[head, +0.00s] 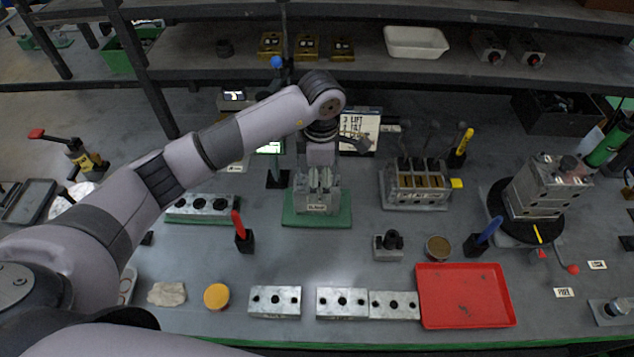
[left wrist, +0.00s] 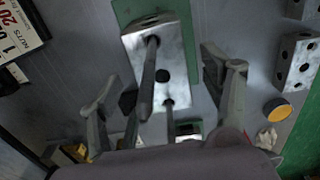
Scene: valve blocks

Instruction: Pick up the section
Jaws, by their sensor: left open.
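Metal valve sections with round holes are in view, and I cannot tell which one the task means. One silver section (left wrist: 150,62) stands on a green base (head: 300,219), with dark upright rods rising from it. My left gripper (head: 320,180) is above this base, pointing down. In the left wrist view the fingers of my left gripper (left wrist: 162,75) are spread apart, one to each side of the section, with nothing held. The arm and gripper partly hide the section in the head view. My right gripper is not in view.
Three sections (head: 275,301) lie along the front edge, left of a red tray (head: 465,321). Another section (head: 202,212) lies at the left. A red-handled tool (head: 238,226) stands near the green base. A slotted fixture (head: 416,184) and a stacked block assembly (head: 545,186) stand to the right.

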